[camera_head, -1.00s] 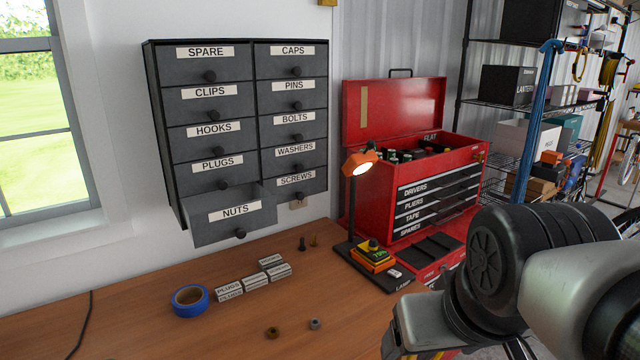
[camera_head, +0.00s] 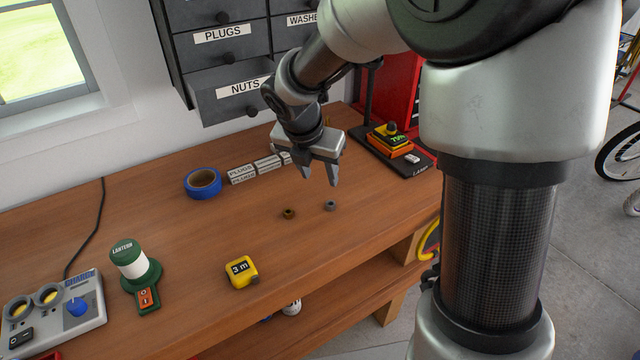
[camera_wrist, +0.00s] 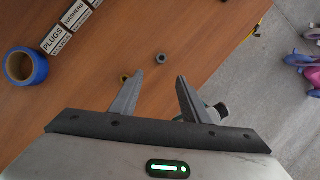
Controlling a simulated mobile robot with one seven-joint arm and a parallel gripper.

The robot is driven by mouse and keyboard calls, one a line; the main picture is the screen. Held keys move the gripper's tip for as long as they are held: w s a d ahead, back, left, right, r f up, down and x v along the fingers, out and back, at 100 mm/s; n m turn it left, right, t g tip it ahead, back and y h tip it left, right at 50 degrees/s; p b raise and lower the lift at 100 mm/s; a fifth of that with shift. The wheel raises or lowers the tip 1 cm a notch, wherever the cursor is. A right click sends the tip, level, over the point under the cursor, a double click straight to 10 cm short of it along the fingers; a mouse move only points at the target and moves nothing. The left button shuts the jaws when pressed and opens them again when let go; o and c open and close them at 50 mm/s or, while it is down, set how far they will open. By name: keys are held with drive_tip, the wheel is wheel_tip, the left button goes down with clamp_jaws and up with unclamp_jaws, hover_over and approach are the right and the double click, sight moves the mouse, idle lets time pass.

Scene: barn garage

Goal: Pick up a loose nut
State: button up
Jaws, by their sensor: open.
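A grey nut (camera_head: 331,205) and a brass-brown nut (camera_head: 289,213) lie loose on the wooden bench, side by side and apart. In the wrist view the grey nut (camera_wrist: 160,58) shows ahead of and between my open fingertips. The brass nut (camera_wrist: 125,78) shows at the left finger, partly hidden by it. My gripper (camera_head: 320,180) is open and empty, above the bench near the two nuts; it also shows in the wrist view (camera_wrist: 160,76). The NUTS drawer (camera_head: 232,100) is pulled out of the wall cabinet.
Blue tape (camera_head: 203,183) and small labelled boxes (camera_head: 241,174) lie behind the nuts. A lamp base (camera_head: 405,160) stands right. A yellow tape measure (camera_head: 241,271), green lantern (camera_head: 135,275) and charger (camera_head: 55,312) are nearer. Bench around the nuts is clear.

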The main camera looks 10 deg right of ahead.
drive_tip(key=b, duration=0.1)
approach(331, 203)
drive_tip(key=shift+w+a+f, duration=0.1)
drive_tip(key=shift+w+f, duration=0.05)
drive_tip(key=shift+f, duration=0.7)
drive_tip(key=shift+d+b+x, duration=0.2)
drive_tip(key=shift+b+x, duration=0.4)
drive_tip(key=shift+x, duration=2.5)
drive_tip(key=shift+w+r, duration=0.1)
drive_tip(key=shift+r, duration=0.05)
clamp_jaws()
